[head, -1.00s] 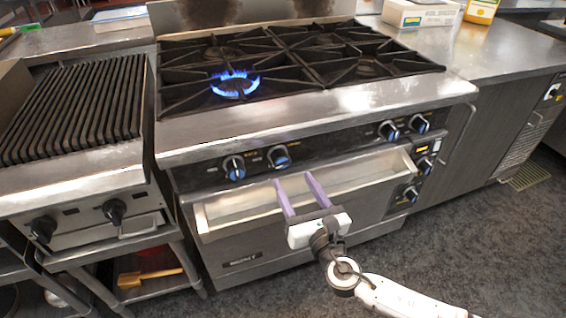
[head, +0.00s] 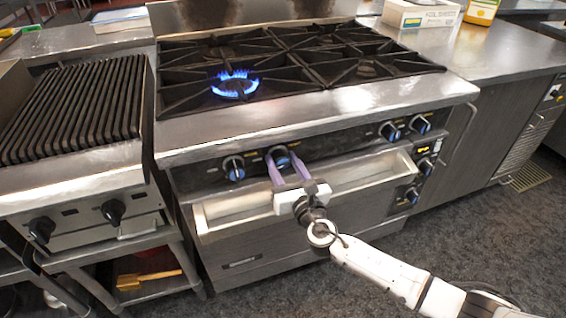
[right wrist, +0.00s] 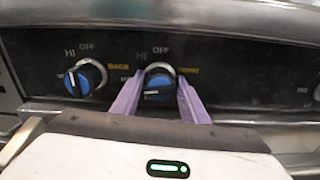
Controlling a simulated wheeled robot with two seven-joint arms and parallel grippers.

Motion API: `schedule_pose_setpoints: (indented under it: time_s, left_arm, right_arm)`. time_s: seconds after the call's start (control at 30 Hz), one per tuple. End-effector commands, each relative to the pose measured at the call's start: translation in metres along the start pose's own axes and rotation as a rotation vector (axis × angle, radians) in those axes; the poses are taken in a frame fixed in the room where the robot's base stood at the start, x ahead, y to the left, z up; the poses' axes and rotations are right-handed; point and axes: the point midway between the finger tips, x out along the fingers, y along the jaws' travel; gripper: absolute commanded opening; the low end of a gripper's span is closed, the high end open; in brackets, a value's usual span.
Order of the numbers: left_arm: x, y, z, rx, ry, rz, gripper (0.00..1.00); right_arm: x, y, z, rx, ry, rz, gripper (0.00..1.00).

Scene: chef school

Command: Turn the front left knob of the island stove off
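The stove (head: 300,105) has a blue flame (head: 235,84) on its front left burner. Two blue-faced knobs are on the left of its front panel. The right one of these, the front knob (head: 280,155), has a label that looks like "FRONT"; in the right wrist view the front knob (right wrist: 158,86) sits below "OFF", its mark pointing about left. The back knob (right wrist: 85,79) is left of it. My right gripper (head: 288,166) is open, its purple fingers on either side of the front knob; the right wrist view shows the fingers (right wrist: 157,92) close around it. My left gripper is not in view.
A drawer-like tray (head: 235,212) juts out below the panel, under my right gripper. More knobs (head: 390,131) are at the panel's right. A grill (head: 75,108) with two black knobs stands to the left. A steel counter (head: 480,55) is to the right.

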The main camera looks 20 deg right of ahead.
Motion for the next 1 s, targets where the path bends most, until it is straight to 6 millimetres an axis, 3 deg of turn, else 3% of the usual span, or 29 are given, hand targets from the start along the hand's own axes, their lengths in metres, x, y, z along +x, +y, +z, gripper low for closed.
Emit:
schedule_pose_setpoints:
  time_s: [0.03,0.13,0.17,0.57,1.0]
  left_arm:
    - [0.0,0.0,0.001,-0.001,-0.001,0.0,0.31]
    - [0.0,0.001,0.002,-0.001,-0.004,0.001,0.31]
    - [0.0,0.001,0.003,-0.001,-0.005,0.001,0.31]
    - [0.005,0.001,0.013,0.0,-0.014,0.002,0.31]
    - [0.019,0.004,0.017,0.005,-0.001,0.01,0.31]
  right_arm:
    - [0.0,0.0,0.0,0.0,0.0,0.0,0.31]
    - [0.0,0.0,0.0,0.0,0.0,0.0,0.14]
    - [0.0,0.0,0.0,0.0,0.0,0.0,0.13]
    - [-0.001,0.0,-0.002,0.091,0.0,0.0,0.13]
    - [-0.001,-0.002,-0.004,0.464,-0.001,-0.001,0.13]
